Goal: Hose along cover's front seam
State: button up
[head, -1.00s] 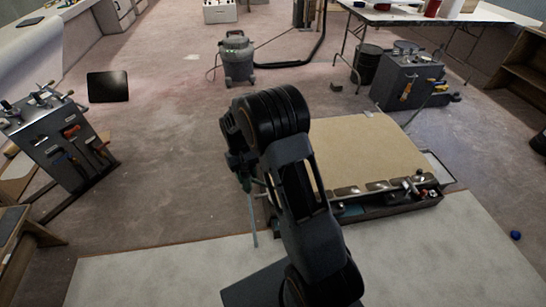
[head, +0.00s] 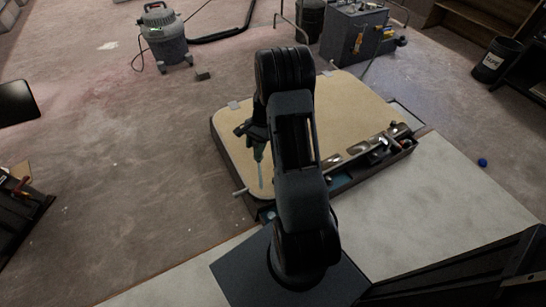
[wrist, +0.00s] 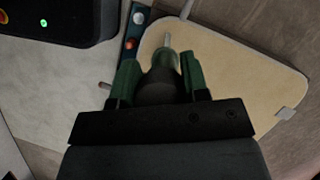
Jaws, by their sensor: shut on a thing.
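The tan cover (head: 232,132) with rounded corners lies flat on a dark low frame. It also shows in the wrist view (wrist: 245,80). Its front edge runs along a dark strip with fittings (head: 372,150). My gripper (head: 258,142) is over the cover's front left part, partly hidden by my arm. In the wrist view my green fingers (wrist: 160,78) are closed around a dark round body with a pale thin tip, apparently the hose end (wrist: 168,45). The tip (head: 262,174) points down over the cover near its front left corner; I cannot tell whether it touches.
A grey vacuum (head: 163,38) with a black hose stands at the back left. A grey tool cabinet (head: 350,40) stands behind the cover. A black bin (head: 497,60) is at the right. Bare floor lies left of the cover.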

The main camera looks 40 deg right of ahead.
jog(key=s+d+f+m+t+b, duration=0.2)
jog(key=d+f+m+b, duration=0.3)
jog(key=f, duration=0.3)
jog(key=shift+s+d+f+m, duration=0.2)
jog(key=shift+d+f+m, duration=0.15)
jog(key=shift+d+m, duration=0.45)
dwell(0.4)
